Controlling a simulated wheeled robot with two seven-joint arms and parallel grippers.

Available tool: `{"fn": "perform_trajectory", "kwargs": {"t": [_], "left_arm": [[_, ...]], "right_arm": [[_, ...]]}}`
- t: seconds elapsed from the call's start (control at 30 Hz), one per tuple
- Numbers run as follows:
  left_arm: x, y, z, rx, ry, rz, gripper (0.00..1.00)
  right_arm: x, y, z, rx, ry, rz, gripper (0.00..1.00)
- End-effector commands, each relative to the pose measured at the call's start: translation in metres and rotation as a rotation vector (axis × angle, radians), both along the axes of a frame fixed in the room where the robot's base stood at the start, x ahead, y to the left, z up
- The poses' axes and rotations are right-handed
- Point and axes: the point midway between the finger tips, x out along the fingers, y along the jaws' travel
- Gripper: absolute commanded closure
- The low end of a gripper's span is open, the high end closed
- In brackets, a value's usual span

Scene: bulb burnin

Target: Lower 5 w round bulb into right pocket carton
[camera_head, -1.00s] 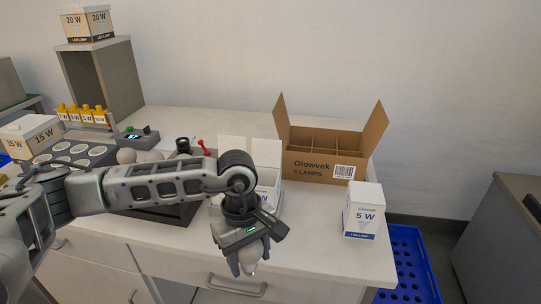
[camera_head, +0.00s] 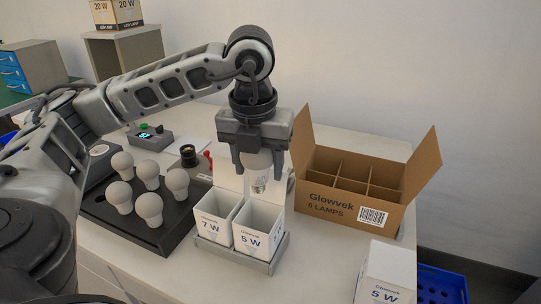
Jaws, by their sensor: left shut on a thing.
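My left gripper (camera_head: 258,166) is shut on a round white bulb (camera_head: 257,162), held upright with its metal screw base pointing down. The bulb hangs above the open white 5 W carton (camera_head: 249,241), which stands in the right pocket of a grey holder (camera_head: 236,259). The base is clear of the carton's opening, near its back edge in the picture. An open white 7 W carton (camera_head: 212,230) stands in the left pocket. A raised white flap shows behind the bulb, partly hidden by the gripper. My right gripper is not in view.
Several round bulbs (camera_head: 149,207) stand in a dark tray (camera_head: 158,237) at left. An open Glowvek box (camera_head: 345,205) with dividers stands at right. A closed 5 W carton (camera_head: 387,271) is at the front right. A small control box (camera_head: 149,138) sits behind the tray.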

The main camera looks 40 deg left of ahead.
Motion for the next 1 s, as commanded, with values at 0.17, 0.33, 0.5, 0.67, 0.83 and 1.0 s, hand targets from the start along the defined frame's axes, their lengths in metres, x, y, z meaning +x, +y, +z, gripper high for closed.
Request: {"fn": "perform_trajectory", "kwargs": {"t": [0.17,0.33,0.5,0.67,0.83,1.0], "left_arm": [[0.000,0.001,-0.010,0.000,0.001,0.014,0.70],[0.000,0.000,-0.028,0.000,0.001,0.013,0.70],[0.000,0.001,-0.045,0.000,0.000,0.012,0.70],[0.000,0.001,-0.050,0.001,-0.001,0.012,0.70],[0.000,0.000,-0.049,0.000,-0.001,0.011,0.70],[0.000,0.001,-0.050,0.000,0.000,0.011,0.70]], "right_arm": [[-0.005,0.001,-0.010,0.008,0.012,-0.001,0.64],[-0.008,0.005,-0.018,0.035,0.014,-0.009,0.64],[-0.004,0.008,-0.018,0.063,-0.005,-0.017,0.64],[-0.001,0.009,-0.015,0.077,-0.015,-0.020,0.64],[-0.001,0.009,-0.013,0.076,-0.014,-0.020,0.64],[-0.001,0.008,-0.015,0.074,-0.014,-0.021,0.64]]}}
